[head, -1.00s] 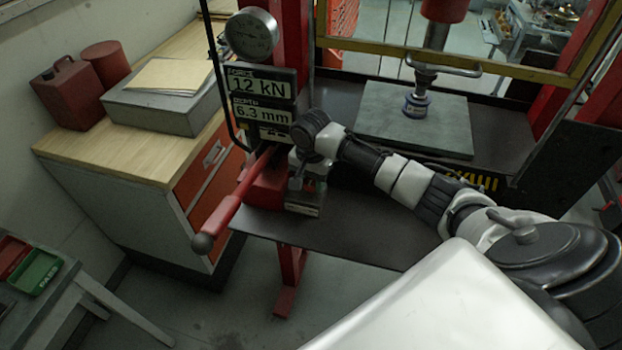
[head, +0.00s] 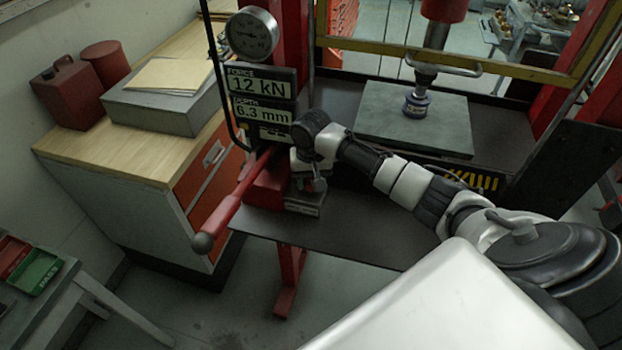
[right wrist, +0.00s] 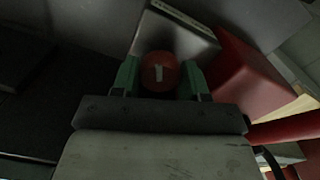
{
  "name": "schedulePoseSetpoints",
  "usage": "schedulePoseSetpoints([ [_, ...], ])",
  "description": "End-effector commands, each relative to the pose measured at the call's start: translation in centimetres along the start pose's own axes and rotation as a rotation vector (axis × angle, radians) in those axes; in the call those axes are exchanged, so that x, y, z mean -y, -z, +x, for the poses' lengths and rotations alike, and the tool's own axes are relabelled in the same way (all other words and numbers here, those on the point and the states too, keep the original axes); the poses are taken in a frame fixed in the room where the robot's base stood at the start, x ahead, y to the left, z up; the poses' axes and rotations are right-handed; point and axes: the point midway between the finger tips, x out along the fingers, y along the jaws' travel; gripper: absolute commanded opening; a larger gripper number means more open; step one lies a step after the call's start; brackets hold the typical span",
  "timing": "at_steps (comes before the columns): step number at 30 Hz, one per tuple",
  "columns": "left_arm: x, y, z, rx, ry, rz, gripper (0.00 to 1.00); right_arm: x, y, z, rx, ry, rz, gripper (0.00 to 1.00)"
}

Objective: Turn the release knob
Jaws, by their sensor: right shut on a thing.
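The release knob (right wrist: 160,72) is round and red with a white mark on its face. In the right wrist view it sits between the two green fingertips of my right gripper (right wrist: 159,78), which is shut on it. The white mark stands nearly upright in that view. In the head view my right gripper (head: 308,178) is at the small pump block beside the red lever, and it mostly hides the knob. The metal block (head: 304,203) shows just below the gripper. My left gripper is not in view.
The red lever (head: 232,202) slants down left of the gripper. The display (head: 262,98) reads 12 kN and 6.3 mm, with a round gauge (head: 252,34) above. The press ram (head: 417,100) stands on a grey plate (head: 440,128). A wooden-topped cabinet (head: 110,155) stands at left.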

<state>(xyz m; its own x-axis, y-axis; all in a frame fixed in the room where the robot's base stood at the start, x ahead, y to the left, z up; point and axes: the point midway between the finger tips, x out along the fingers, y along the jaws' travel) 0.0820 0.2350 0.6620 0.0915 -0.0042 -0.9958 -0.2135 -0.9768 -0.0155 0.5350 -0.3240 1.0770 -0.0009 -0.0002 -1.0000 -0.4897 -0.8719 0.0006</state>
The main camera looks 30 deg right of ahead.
Motion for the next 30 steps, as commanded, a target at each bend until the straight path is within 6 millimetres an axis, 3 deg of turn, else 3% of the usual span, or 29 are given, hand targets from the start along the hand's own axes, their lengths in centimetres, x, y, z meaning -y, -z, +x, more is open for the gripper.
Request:
schedulePoseSetpoints([
  [15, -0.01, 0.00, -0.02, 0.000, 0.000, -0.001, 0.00, -0.02, 0.09, -0.16, -0.003, 0.001, -0.459, 0.20],
  [30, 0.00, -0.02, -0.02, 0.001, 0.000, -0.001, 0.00, -0.04, 0.13, -0.19, -0.004, 0.001, -0.667, 0.20],
])
